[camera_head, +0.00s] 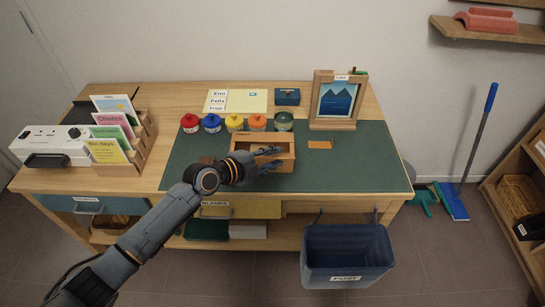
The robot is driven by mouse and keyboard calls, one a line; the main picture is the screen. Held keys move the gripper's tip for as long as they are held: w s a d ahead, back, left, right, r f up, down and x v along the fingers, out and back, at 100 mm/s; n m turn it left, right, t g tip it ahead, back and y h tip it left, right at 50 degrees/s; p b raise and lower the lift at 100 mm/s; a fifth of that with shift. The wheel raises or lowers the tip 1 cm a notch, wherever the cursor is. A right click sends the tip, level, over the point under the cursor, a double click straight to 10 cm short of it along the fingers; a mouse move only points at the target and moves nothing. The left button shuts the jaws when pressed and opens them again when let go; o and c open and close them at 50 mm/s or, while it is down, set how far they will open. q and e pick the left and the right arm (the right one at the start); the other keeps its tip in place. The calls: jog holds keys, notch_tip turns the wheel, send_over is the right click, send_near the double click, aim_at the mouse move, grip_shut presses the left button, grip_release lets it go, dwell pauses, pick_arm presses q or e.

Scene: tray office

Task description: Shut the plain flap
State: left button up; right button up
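My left gripper (275,160) reaches in from the lower left, over the green desk mat (350,170). Its fingers are spread apart and look empty, in front of a small wooden box (286,143). The gripper and wrist hide part of the box, and I cannot tell whether they touch it. Under the desktop are a yellow labelled front (262,208) and, to its right, a plain wooden front (345,207). I cannot tell which part is the plain flap or how far any flap stands open. My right gripper is not in view.
Several coloured pots (235,123) stand behind the box. A framed picture (337,100) stands at the back right, and a card rack (130,150) at the left. A blue bin (345,255) hangs at the desk's front. The mat's right side is mostly clear.

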pick_arm(q)
grip_shut()
jog(key=shift+r, duration=0.15)
jog(key=shift+w+r+n+g+y, duration=0.3)
jog(key=shift+n+g, duration=0.2)
jog(key=shift+g, duration=0.1)
jog(key=n+g, duration=0.1)
jog(key=w+n+g+b, duration=0.1)
jog(key=g, duration=0.1)
jog(key=shift+r+y, duration=0.3)
jog(key=shift+r, duration=0.05)
jog(key=shift+w+g+b, duration=0.1)
jog(key=shift+g+b, duration=0.2)
jog(key=shift+g, duration=0.1)
jog(key=shift+r, duration=0.1)
jog(key=shift+c, duration=2.2)
grip_release()
jog(key=o, duration=0.4)
